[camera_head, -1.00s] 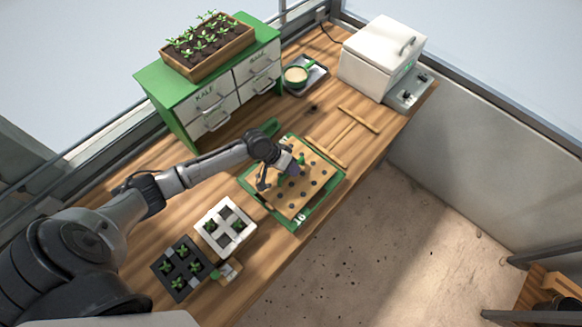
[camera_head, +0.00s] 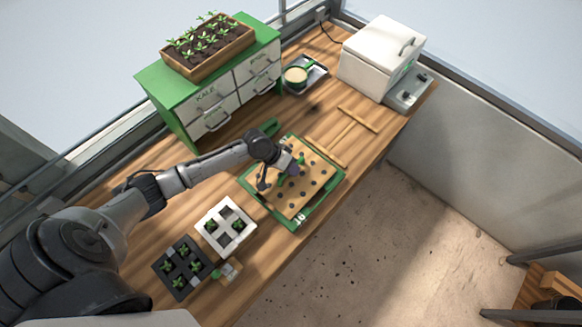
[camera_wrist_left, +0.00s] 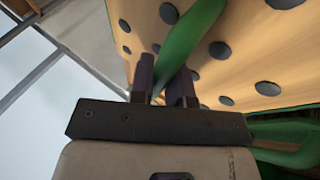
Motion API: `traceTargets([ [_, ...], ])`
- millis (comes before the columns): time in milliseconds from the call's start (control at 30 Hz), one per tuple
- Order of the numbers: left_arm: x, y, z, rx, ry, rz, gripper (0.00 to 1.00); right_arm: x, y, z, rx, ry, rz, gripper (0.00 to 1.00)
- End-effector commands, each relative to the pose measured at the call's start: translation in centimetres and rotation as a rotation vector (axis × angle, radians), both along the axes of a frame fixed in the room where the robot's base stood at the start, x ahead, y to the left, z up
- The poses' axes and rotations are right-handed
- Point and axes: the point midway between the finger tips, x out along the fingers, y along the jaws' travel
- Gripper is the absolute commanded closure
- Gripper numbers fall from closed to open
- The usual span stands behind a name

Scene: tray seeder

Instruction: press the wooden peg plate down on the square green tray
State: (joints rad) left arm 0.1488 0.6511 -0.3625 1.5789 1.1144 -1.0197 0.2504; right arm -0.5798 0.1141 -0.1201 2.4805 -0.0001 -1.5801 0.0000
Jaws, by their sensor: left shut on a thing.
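The wooden peg plate (camera_head: 305,196) lies over the square green tray (camera_head: 325,212), with the tray's green rim showing around it. Whether the plate sits flush or slightly above the tray cannot be told. The plate has rows of dark round spots and a green handle (camera_wrist_left: 190,38). My left gripper (camera_head: 289,169) is over the plate's middle. In the left wrist view its dark fingers (camera_wrist_left: 164,88) are shut on the handle, with the plate's face close by. The plate's pegs and the tray's inside are hidden. My right gripper is not in view.
A white pot tray (camera_head: 207,222) and a black seedling tray (camera_head: 164,266) stand at the near left. A green drawer cabinet (camera_head: 180,125), a metal tray with a cup (camera_head: 296,76) and a white machine (camera_head: 378,60) stand farther back.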

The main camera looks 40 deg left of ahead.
Motion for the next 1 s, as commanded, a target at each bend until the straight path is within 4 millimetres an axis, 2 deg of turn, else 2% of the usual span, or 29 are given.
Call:
traceTargets([
  [1000,0.07,-0.02,-0.72,-0.001,-0.002,0.000,1.00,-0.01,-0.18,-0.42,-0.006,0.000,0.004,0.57],
])
